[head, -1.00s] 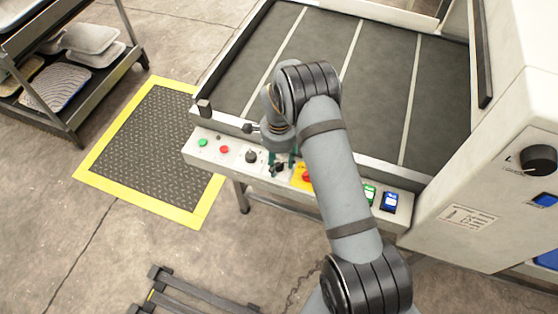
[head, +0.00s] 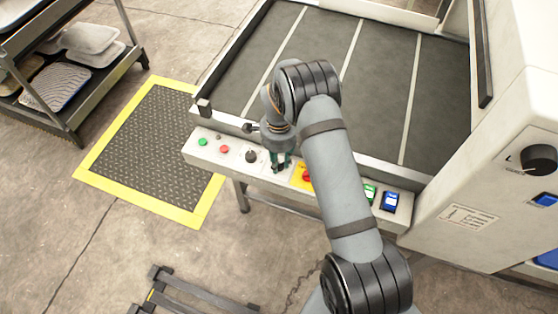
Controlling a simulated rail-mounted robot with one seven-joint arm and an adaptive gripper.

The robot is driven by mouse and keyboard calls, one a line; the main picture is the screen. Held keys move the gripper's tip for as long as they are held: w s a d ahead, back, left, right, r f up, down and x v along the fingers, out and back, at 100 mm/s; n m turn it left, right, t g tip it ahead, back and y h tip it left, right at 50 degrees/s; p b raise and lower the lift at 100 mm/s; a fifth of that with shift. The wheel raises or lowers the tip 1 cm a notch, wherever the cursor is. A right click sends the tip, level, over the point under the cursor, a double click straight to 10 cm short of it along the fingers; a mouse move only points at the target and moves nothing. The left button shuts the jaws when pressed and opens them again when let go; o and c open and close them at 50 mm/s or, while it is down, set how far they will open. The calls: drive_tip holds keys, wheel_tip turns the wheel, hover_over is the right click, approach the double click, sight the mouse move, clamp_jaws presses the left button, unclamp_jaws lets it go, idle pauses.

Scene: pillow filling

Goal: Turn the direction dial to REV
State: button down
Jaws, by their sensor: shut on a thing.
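The control panel (head: 235,163) is a pale strip along the front of the conveyor. A small black dial (head: 279,168) sits on it left of the yellow plate, largely covered by my gripper. My gripper (head: 279,165) points down over this dial, its dark green fingers shut on it. A second black dial (head: 251,157) stands free just to the left. I cannot read the labels or the REV mark from here, nor tell which way the held dial points.
A red button on a yellow plate (head: 299,180) is close right of my gripper. Green (head: 202,142) and red (head: 224,150) buttons are at the left end. Green (head: 369,193) and blue (head: 390,202) switches are to the right. The conveyor belt (head: 375,90) behind is empty.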

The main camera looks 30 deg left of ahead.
drive_tip(key=shift+n, duration=0.3)
drive_tip(key=n+b, duration=0.3)
drive_tip(key=shift+f+n, duration=0.15)
drive_tip(key=shift+n, duration=0.15)
drive_tip(key=n+b, duration=0.2)
drive_tip(key=n, duration=0.1)
drive_tip(key=shift+n, duration=0.3)
drive_tip(key=n+b, duration=0.1)
drive_tip(key=n, duration=0.3)
drive_tip(key=shift+n, duration=0.3)
drive_tip(key=shift+n+b, duration=0.35)
drive_tip(key=shift+n, duration=1.35)
drive_tip(key=c, duration=1.5)
unclamp_jaws()
drive_tip(key=shift+o, duration=0.2)
